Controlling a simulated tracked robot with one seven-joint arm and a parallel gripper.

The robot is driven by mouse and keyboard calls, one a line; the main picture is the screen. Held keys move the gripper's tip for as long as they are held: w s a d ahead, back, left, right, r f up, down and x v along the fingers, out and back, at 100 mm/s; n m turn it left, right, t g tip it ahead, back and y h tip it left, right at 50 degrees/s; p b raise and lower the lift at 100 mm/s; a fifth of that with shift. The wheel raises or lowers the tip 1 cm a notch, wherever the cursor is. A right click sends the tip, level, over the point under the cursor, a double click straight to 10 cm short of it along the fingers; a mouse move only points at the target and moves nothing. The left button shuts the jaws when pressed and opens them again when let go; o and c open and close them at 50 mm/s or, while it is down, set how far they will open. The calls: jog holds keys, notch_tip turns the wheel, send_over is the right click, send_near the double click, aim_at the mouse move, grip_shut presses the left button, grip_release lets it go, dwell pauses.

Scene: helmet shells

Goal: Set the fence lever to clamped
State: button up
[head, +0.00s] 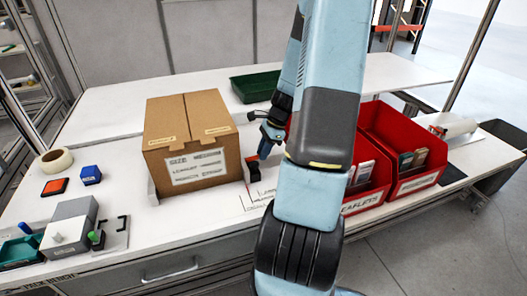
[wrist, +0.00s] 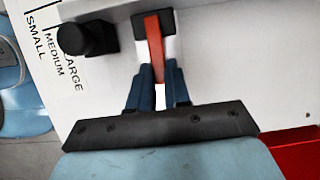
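The fence lever (wrist: 155,45) is a red bar on a dark base in the wrist view, standing out toward my gripper. It also shows in the head view as a small red piece (head: 252,159) just right of the cardboard box. My gripper (wrist: 158,72) has its two blue fingers close on either side of the lever's near end, and they appear shut on it. In the head view my gripper (head: 265,152) points down beside the lever, partly hidden by my arm. A black knob (wrist: 90,38) stands left of the lever by a scale marked SMALL, MEDIUM, LARGE.
A cardboard box (head: 188,117) with a size label stands left of the lever. Red bins (head: 415,180) with leaflets stand to the right. A green tray (head: 255,86) lies behind. A grey block fixture (head: 70,222) sits at front left.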

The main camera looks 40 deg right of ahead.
grip_shut()
jog(key=shift+d+f+y, duration=0.15)
jog(key=shift+f+y, duration=0.15)
jog(key=shift+y, duration=0.3)
jog(key=o, duration=0.6)
grip_release()
jog(key=shift+c, duration=0.2)
